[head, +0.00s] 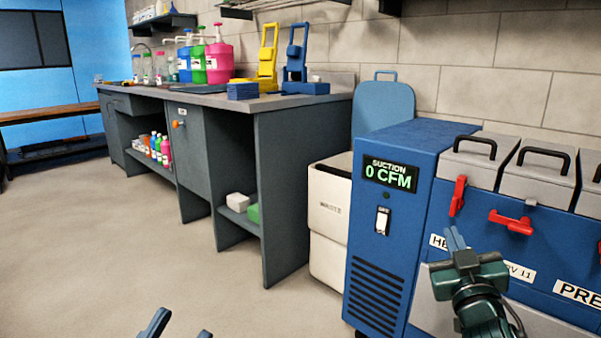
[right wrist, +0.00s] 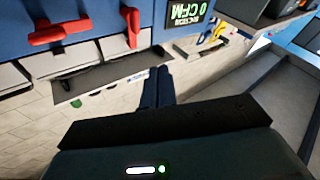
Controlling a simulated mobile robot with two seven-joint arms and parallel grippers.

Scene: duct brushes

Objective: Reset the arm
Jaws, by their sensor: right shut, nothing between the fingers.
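My right gripper (head: 455,238) is raised in front of the blue suction machine (head: 390,240), at the right of the head view. Its fingers are together and hold nothing; they also show shut in the right wrist view (right wrist: 158,72). My left gripper (head: 178,330) shows only as two blue fingertips at the bottom edge, set apart over the floor. The rest of the left arm is out of view. The machine's display reads "SUCTION 0 CFM".
The machine has red latches (head: 511,221) and grey lids with black handles (head: 475,146). A white waste bin (head: 328,220) stands left of it. A grey counter (head: 281,190) carries pump bottles and blue and yellow stands. The floor (head: 120,240) at left is clear.

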